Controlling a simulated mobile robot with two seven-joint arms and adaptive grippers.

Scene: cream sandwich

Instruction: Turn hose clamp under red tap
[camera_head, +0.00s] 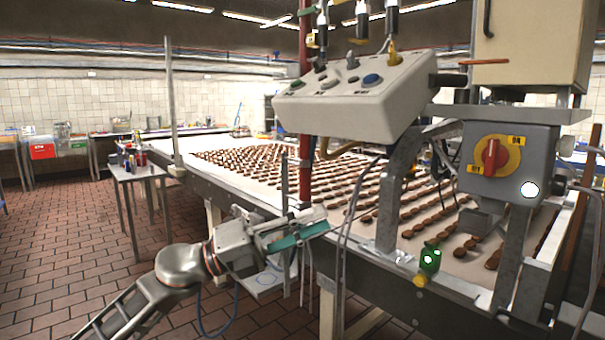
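My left gripper (318,222) reaches in from the lower left, beside the conveyor's near side. Its pale upper part and teal lower part lie close together, and whether they are apart at the tips is unclear. The tips are close to the lower end of a red vertical pipe (304,125); I cannot tell if they touch it. No red tap or hose clamp can be made out for certain. A red rotary switch (491,156) on a yellow plate sits on a grey box at the right, well away from the gripper. My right gripper is not in view.
A conveyor (250,190) carries rows of brown biscuits. A control panel (350,95) with buttons overhangs it. Thin cables (345,230) hang just right of my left gripper. A small metal table (140,172) stands at the left. The tiled floor at the left is clear.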

